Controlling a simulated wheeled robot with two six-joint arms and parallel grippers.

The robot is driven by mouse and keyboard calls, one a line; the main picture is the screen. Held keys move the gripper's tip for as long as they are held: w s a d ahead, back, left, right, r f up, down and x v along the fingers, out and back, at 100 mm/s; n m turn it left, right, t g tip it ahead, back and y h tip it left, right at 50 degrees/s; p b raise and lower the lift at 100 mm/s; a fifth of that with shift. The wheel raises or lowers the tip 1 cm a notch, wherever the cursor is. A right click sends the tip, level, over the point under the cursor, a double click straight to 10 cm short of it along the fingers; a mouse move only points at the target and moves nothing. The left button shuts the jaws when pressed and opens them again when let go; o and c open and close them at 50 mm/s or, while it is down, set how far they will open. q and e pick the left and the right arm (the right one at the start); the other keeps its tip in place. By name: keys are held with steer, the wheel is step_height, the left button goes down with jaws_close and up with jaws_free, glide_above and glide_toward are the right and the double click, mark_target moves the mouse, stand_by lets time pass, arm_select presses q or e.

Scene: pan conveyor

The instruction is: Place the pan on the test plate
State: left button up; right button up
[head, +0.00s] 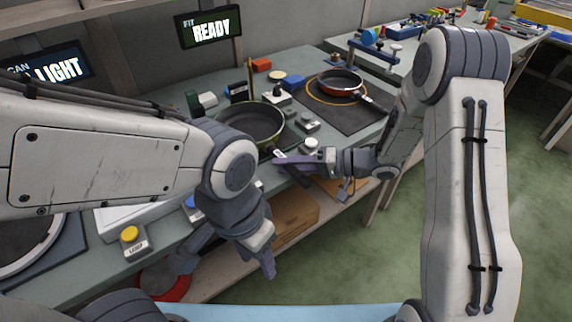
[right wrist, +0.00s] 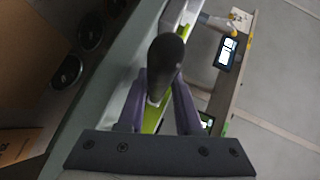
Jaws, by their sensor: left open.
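A green-rimmed dark pan (head: 250,121) sits on the bench at the middle of the head view. Its dark handle (head: 291,176) points toward the front edge. My right gripper (head: 290,160) is at this handle. In the right wrist view the handle end (right wrist: 166,62) lies between the two fingers and fills the gap; whether they press on it I cannot tell. A red pan (head: 338,83) sits farther back on a dark plate with an orange ring (head: 345,116). My left gripper (head: 226,262) is open and empty in front of the bench.
A screen reading READY (head: 210,28) and a LIGHT screen (head: 50,66) are behind the bench. Small button boxes, one with a yellow button (head: 130,235), stand around the pan. A cardboard box (head: 296,213) is on the lower shelf. Green floor is clear at right.

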steer(key=shift+r, duration=0.1)
steer(key=p+v, duration=0.1)
steer(key=v, duration=1.1)
steer(key=w+a+r+t+h+p, duration=0.1)
steer(key=w+r+h, duration=0.1)
steer(key=w+a+r+n+t+h+p, duration=0.1)
steer(key=w+a+t+h, duration=0.1)
steer(key=w, duration=0.1)
steer(key=w+a+r+n+t+h+p, duration=0.1)
steer(key=w+a+r+h, duration=0.1)
steer(key=w, duration=0.1)
steer(key=shift+r, duration=0.3)
steer(key=s+a+r+n+g+h+p, duration=0.1)
steer(key=s+r+n+g+h+p, duration=0.1)
steer(key=s, duration=1.4)
steer(key=s+a+r+n+g+h+p, duration=0.1)
steer(key=s+r+g+h+p, duration=0.4)
steer(key=s, duration=1.1)
steer(key=shift+r+n+h, duration=0.5)
steer(key=shift+r+n, duration=0.15)
steer(key=shift+n, duration=0.15)
